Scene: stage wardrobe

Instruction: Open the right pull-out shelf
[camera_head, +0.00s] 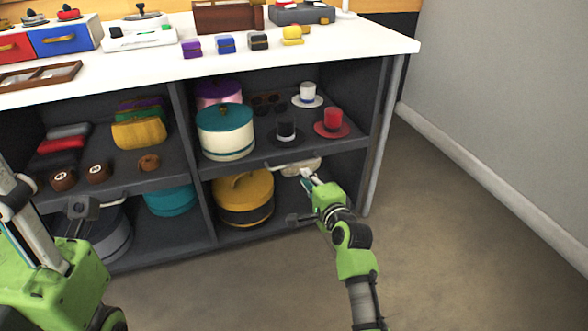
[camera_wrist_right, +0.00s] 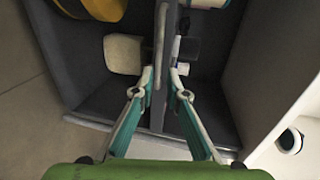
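The right pull-out shelf (camera_head: 352,147) is the dark middle board in the right-hand bay and appears pushed in. It holds several hats. Its pale handle (camera_head: 270,167) runs along the front edge, and a light bar also shows in the right wrist view (camera_wrist_right: 159,45). My right gripper (camera_head: 306,174) is at this front edge; in the wrist view its fingers (camera_wrist_right: 163,76) are apart, one on each side of the shelf edge. Firm contact with the handle is not clear. My left gripper (camera_head: 18,188) is only partly visible at the left edge, its fingertips unclear.
Below the shelf sit a yellow hat box (camera_head: 243,200) and a pale item (camera_head: 297,168). A teal-lidded box (camera_head: 225,132) stands on the shelf. The left shelf (camera_head: 120,173) holds bags and rolled items. The floor (camera_head: 430,230) in front and to the right is clear.

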